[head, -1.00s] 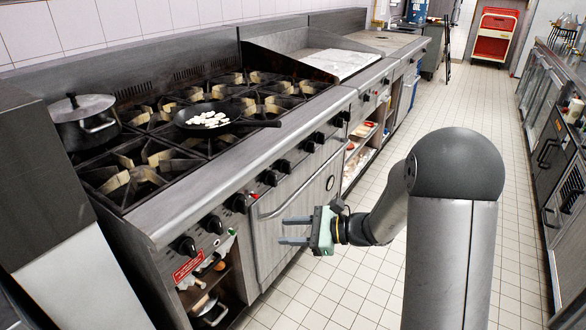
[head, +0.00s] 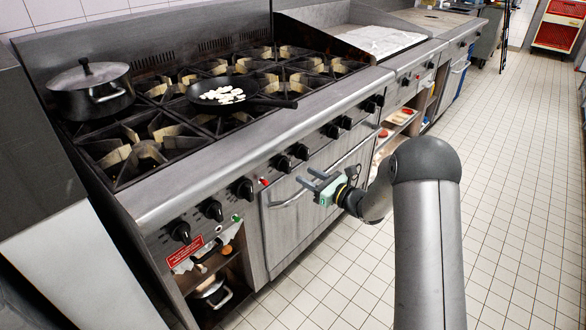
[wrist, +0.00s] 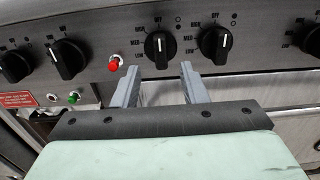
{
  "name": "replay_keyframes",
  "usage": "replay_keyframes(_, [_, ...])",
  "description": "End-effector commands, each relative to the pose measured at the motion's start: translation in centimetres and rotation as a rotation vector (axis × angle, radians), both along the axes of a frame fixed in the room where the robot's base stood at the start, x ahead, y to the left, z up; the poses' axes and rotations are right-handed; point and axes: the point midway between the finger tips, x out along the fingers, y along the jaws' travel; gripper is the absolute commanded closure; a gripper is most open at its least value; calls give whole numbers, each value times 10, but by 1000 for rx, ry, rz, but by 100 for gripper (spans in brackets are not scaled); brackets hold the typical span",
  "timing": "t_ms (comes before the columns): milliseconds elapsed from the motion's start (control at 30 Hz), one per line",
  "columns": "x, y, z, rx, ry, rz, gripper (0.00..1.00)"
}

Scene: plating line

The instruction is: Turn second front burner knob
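A row of black knobs runs along the stove's front panel. Left of the red light are a first knob (head: 180,231), a second knob (head: 212,209) and a third knob (head: 243,188). Right of the light is a pair, a nearer knob (head: 283,163) and a farther knob (head: 299,151). My gripper (head: 306,177) is open and empty, pointing at the panel. In the wrist view, its fingertips (wrist: 158,69) lie just below and either side of the pair's left knob (wrist: 160,48), with its white mark upright. I see no contact.
The oven door handle (head: 292,198) runs below my gripper. The red light (wrist: 113,62) is left of the fingers. A pan (head: 228,92) with white pieces and a lidded pot (head: 91,90) stand on the burners. The tiled floor is clear.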

Motion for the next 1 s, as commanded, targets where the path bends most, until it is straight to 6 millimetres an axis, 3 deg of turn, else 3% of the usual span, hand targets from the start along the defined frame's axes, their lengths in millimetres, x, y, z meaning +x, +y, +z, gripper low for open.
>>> replay_keyframes(100, [15, 21, 0, -1, -1, 3, 61])
replay_keyframes(300, [33, 45, 0, -1, -1, 2, 61])
replay_keyframes(767, [41, 54, 0, -1, 1, 1, 61])
replay_keyframes(900, [41, 54, 0, -1, 1, 1, 100])
replay_keyframes(1000, [41, 54, 0, 0, 0, 1, 100])
